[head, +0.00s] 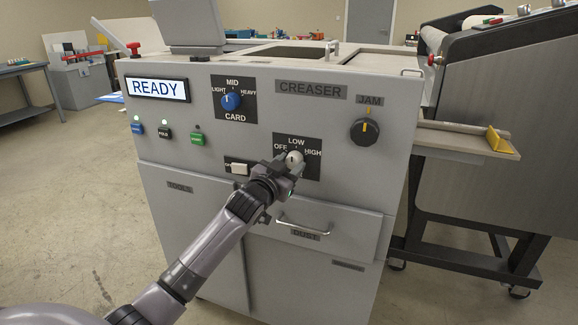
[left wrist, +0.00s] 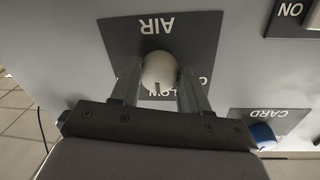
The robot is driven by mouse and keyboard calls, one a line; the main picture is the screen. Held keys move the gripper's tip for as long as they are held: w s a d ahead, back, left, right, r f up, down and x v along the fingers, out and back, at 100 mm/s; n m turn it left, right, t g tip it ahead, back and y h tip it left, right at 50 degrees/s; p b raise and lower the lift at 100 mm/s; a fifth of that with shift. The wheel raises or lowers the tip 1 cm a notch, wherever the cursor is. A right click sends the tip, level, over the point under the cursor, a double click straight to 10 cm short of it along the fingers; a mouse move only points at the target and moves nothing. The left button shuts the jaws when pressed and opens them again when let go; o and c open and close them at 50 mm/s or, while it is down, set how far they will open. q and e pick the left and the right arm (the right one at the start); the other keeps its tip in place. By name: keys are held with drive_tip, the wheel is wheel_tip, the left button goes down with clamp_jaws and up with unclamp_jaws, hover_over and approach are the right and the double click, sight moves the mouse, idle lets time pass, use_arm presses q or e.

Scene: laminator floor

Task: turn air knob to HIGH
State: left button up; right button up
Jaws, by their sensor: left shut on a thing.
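The air knob (head: 296,157) is a pale round knob on a dark plate on the creaser's front. The plate reads OFF at left, LOW at top and HIGH at right. In the left wrist view the knob (left wrist: 159,69) shows upside down under the word AIR, and its dark line appears to point toward LOW. My left gripper (head: 290,165) is shut on the knob, with one finger on each side of it in the left wrist view (left wrist: 159,88). The gripper hides part of the lettering. My right gripper is not in view.
The blue CARD knob (head: 231,101) sits above left and the black JAM knob (head: 364,131) to the right. A white switch (head: 238,169) is left of the gripper. A drawer handle (head: 304,228) juts out below. A grey machine (head: 500,120) stands at right.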

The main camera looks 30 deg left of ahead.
use_arm(q)
drive_tip(key=m+p, duration=0.2)
drive_tip(key=p, duration=0.1)
drive_tip(key=shift+r+m, duration=0.25)
drive_tip(key=shift+m, duration=0.15)
drive_tip(key=shift+m+g+p, duration=0.3)
drive_tip(key=shift+m+p, duration=0.3)
drive_tip(key=shift+m, duration=0.3)
drive_tip(key=m+p, duration=0.2)
drive_tip(key=m, duration=0.1)
drive_tip(key=shift+m+y+p, duration=0.4)
drive_tip(key=shift+m+p, duration=0.35)
drive_tip(key=shift+m, duration=0.95)
drive_tip(key=shift+g, duration=0.3)
drive_tip(key=o, duration=1)
drive_tip(key=shift+o, duration=0.2)
drive_tip(key=shift+s, duration=0.15)
